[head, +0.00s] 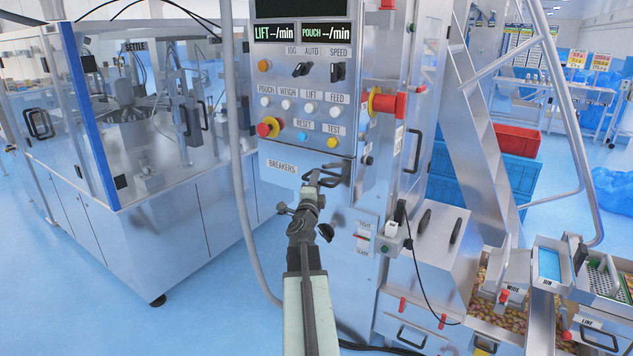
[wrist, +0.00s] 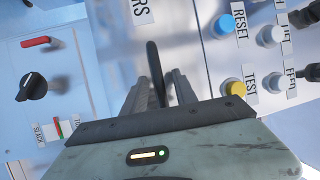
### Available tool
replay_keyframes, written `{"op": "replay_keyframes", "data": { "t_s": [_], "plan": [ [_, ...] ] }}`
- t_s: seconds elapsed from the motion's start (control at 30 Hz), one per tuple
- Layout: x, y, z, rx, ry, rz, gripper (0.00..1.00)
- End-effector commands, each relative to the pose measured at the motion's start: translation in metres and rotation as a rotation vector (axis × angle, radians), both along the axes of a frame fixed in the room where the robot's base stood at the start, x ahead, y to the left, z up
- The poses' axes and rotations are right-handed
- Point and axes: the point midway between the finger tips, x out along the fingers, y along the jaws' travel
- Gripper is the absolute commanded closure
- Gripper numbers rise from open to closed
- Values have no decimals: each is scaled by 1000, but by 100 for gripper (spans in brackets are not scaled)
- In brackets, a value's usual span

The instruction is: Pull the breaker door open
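The breaker door (head: 275,182) is a flat metal panel labelled BREAKERS, low on the control cabinet under the button rows. It looks shut. Its black bar handle (head: 345,172) is at the right, partly hidden by my gripper (head: 319,179). In the wrist view the handle (wrist: 154,70) stands upright between the two grey fingers of my gripper (wrist: 160,88). The fingers are apart, one on each side of the handle. A small gap shows on the right side; contact on the left cannot be told.
Buttons, including a yellow TEST button (head: 332,143) and a red knob (head: 268,127), sit just above the door. A red-handled switch (head: 387,104) juts out at the right. A grey hose (head: 240,150) hangs at the left. Open blue floor (head: 210,310) lies front left.

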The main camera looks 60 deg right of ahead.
Motion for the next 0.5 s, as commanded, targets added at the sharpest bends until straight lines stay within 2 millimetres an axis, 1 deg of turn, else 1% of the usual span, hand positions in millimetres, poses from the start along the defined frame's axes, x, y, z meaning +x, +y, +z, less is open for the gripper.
{"op": "replay_keyframes", "data": {
  "t_s": [0.17,0.2,0.27,0.3,0.33,0.5],
  "plan": [
    [0,0,0,0,0,0,66],
    [0,0,0,0,0,0,69],
    [0,0,0,0,0,0,86],
    [0,0,0,0,0,0,97],
    [0,0,0,0,0,0,100],
    [0,0,0,0,0,0,100]
  ]
}}
